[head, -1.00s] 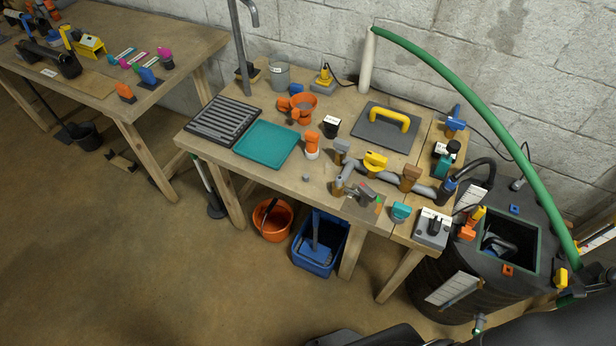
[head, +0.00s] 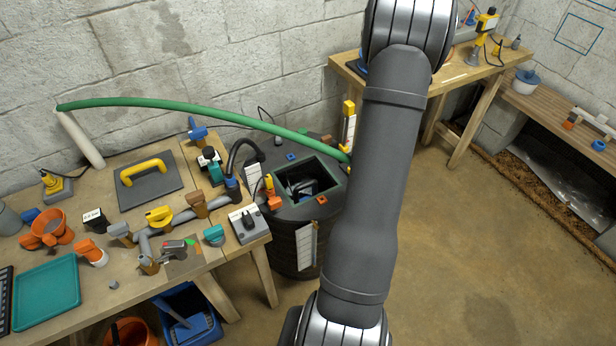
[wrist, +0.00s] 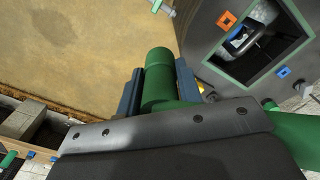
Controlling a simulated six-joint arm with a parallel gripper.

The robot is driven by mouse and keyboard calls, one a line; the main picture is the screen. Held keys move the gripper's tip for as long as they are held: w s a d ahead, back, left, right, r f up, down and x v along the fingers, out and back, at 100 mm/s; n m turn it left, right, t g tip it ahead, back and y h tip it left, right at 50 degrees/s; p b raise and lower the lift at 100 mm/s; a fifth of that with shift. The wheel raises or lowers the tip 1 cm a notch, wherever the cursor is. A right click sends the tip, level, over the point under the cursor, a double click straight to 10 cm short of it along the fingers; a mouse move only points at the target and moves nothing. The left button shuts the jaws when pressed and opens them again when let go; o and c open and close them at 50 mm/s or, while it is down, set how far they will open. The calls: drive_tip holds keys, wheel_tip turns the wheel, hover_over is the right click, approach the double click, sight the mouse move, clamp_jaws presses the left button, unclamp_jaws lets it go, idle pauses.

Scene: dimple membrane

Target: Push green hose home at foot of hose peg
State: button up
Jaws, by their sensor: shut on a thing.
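The green hose (head: 190,107) arches from the top of a pale upright post (head: 82,140) at the wall down to the right, then passes behind my arm. In the wrist view my gripper (wrist: 158,85) is shut on the green hose (wrist: 158,68) near its end, with a blue finger on each side. The hose end sticks out beyond the fingers, and the hose runs off at the lower right. My gripper is hidden behind my arm in the head view. I cannot tell which part is the hose peg, nor whether the hose touches its foot.
A dark tank (head: 290,212) with a square opening stands beside the bench; its opening's green rim (wrist: 228,80) is right of my gripper. The bench holds a teal tray (head: 45,290), a grey board with a yellow handle (head: 145,170) and pipe fittings. Floor (head: 490,250) right of my arm is clear.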

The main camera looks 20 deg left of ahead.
drive_tip(key=w+a+r+n, duration=0.1)
drive_tip(key=a+r, duration=0.2)
drive_tip(key=a, duration=0.8)
drive_tip(key=w+a+r+n, duration=0.1)
drive_tip(key=a+r+n, duration=0.15)
drive_tip(key=a, duration=0.95)
drive_tip(key=s+a+r+n, duration=0.1)
drive_tip(key=s+a+r, duration=0.15)
drive_tip(key=a, duration=0.45)
drive_tip(key=s+a+r, duration=0.2)
drive_tip(key=s+a, duration=0.2)
drive_tip(key=a, duration=0.3)
drive_tip(key=s+a+r+n, duration=0.1)
drive_tip(key=s+a+r, duration=0.15)
drive_tip(key=a, duration=0.45)
drive_tip(key=s+a+f+n, duration=0.1)
drive_tip(key=s+a+n, duration=0.1)
drive_tip(key=s+a, duration=0.55)
drive_tip(key=s+a+f+n, duration=0.2)
drive_tip(key=s+a, duration=0.2)
drive_tip(key=s, duration=0.7)
drive_tip(key=s+a+f+n, duration=0.1)
drive_tip(key=s+n, duration=0.1)
drive_tip(key=s, duration=0.9)
drive_tip(key=s+a+f+n, duration=0.1)
drive_tip(key=s+f+n, duration=0.1)
drive_tip(key=s, duration=0.9)
drive_tip(key=shift+s+a+f, duration=0.25)
drive_tip(key=shift+s+a, duration=0.05)
drive_tip(key=shift+f, duration=0.1)
